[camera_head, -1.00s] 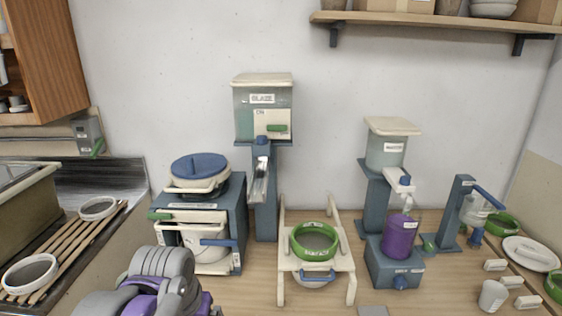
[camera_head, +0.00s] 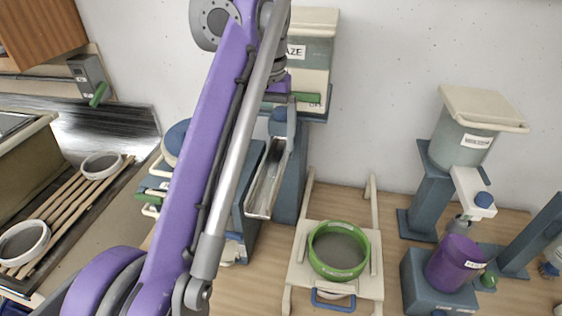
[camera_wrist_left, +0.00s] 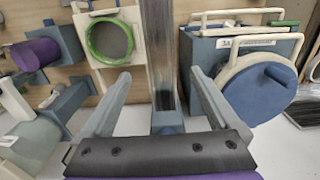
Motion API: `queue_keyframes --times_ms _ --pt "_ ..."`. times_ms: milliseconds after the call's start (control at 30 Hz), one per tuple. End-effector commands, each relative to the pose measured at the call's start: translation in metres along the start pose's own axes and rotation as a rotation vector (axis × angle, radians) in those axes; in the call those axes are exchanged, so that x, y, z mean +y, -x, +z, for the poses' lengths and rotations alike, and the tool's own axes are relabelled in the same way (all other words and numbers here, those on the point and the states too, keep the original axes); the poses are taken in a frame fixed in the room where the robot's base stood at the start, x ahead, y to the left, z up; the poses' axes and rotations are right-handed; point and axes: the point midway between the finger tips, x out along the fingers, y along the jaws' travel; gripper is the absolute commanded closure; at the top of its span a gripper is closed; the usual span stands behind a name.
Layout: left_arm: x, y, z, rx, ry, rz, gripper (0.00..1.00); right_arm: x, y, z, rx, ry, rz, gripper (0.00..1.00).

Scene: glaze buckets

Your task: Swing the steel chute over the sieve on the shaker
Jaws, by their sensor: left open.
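The steel chute (camera_head: 268,178) slopes down from its blue pivot below the glaze bucket (camera_head: 311,52). Its lower end is left of the sieve, not over it. The green-rimmed sieve (camera_head: 312,250) sits on the cream shaker frame (camera_head: 297,272). My left gripper (camera_head: 286,108) is open at the chute's upper end. In the left wrist view the chute (camera_wrist_left: 160,50) runs between its spread fingers (camera_wrist_left: 158,78), with visible gaps on both sides. The sieve (camera_wrist_left: 88,38) shows left of the chute there. My left arm hides part of the bucket. My right gripper is not in view.
A purple cup (camera_head: 455,262) stands on a blue base at right. The wall is behind.

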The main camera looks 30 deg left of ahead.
Motion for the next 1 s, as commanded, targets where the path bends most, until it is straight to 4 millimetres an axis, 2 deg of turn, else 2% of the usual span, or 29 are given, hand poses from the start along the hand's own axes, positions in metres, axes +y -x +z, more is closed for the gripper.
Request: queue_keyframes --times_ms 200,500,700,1000 --pt "0.0 -0.04 0.001 -0.005 0.0 -0.001 0.05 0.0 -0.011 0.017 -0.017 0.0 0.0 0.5" --pt "0.0 -0.09 0.001 -0.001 0.0 0.0 0.05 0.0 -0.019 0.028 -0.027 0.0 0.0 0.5" --pt "0.0 -0.104 0.0 0.0 0.0 0.0 0.05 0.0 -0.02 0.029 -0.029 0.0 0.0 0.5" --pt "0.0 -0.105 0.0 0.001 0.0 0.0 0.07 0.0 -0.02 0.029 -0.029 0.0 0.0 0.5"
